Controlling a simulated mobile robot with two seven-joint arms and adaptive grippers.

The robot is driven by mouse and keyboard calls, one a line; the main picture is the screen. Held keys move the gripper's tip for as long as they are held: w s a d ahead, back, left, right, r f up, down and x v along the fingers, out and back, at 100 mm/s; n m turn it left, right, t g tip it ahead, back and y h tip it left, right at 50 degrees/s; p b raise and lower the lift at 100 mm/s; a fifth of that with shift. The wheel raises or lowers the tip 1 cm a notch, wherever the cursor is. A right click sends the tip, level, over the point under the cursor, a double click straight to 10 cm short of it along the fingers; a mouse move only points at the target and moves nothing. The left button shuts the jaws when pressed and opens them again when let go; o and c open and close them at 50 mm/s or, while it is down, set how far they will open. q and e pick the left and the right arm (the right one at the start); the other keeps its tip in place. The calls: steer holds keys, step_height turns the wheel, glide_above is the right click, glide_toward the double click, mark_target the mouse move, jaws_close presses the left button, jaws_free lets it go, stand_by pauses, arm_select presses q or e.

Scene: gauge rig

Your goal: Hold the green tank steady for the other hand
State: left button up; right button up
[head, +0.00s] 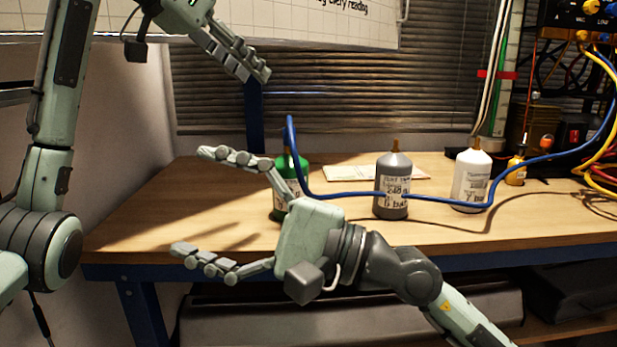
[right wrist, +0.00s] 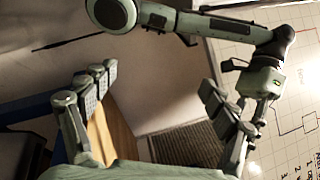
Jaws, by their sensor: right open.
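The green tank (head: 291,164) stands upright on the workbench in the head view, partly hidden behind my right gripper and the blue hose. It has a white label. My right gripper (head: 192,200) is open and empty, in front of the tank, its fingers pointing left and spread apart. One finger overlaps the tank in the picture; I cannot tell if they touch. Its spread fingers also show in the right wrist view (right wrist: 150,103). My left gripper (head: 261,73) hangs above and behind the tank near the whiteboard, apart from it. Its two fingers overlap in the picture.
A grey tank (head: 390,172) and a white tank (head: 472,178) stand to the right on the workbench (head: 150,212). A blue hose (head: 345,195) runs across in front of them. A sheet (head: 350,172) lies behind. The bench's left part is clear.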

step_height(320, 180, down, 3)
steer(key=w+n+h, duration=0.3)
steer(key=n, duration=0.2)
steer(key=n+t+h, duration=0.7)
steer(key=h, duration=0.4)
glide_toward(291, 180)
steer(key=x, duration=0.2)
steer(key=d+x, duration=0.1)
steer(key=x, duration=0.2)
steer(key=shift+w+a+f, duration=0.1)
steer(key=shift+w, duration=0.65)
steer(key=x, duration=0.7)
steer(key=shift+f, duration=0.2)
